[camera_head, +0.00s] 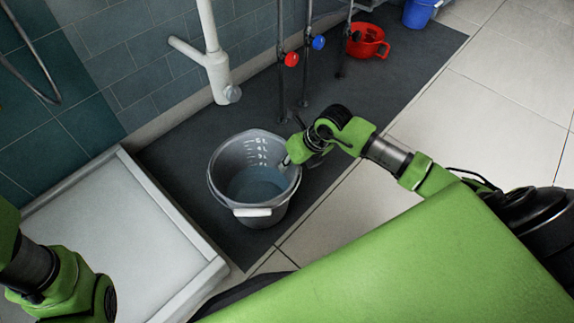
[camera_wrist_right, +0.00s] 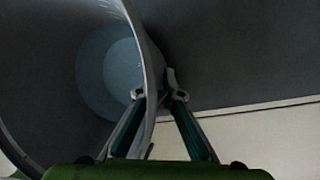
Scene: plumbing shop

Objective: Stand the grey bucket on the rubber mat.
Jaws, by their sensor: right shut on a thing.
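The grey bucket (camera_head: 233,160) is upright over the dark rubber mat (camera_head: 190,135), near the mat's front left end. It has white level marks inside, bluish water at the bottom and a pale handle grip hanging at its front. I cannot tell for sure whether its base touches the mat. My right gripper (camera_head: 293,157) is shut on the bucket's right rim. In the right wrist view the bucket's wall (camera_wrist_right: 145,50) runs between the two fingers (camera_wrist_right: 158,97). Part of my left arm shows at the lower left, but its gripper is out of view.
A white shower tray (camera_head: 120,215) with a raised edge lies just left of the bucket. A white drain pipe (camera_head: 217,70) and thin pipes with a red valve (camera_head: 291,59) and blue valve (camera_head: 318,42) stand behind. A red bucket (camera_head: 368,45) and blue bucket (camera_head: 419,12) are farther back.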

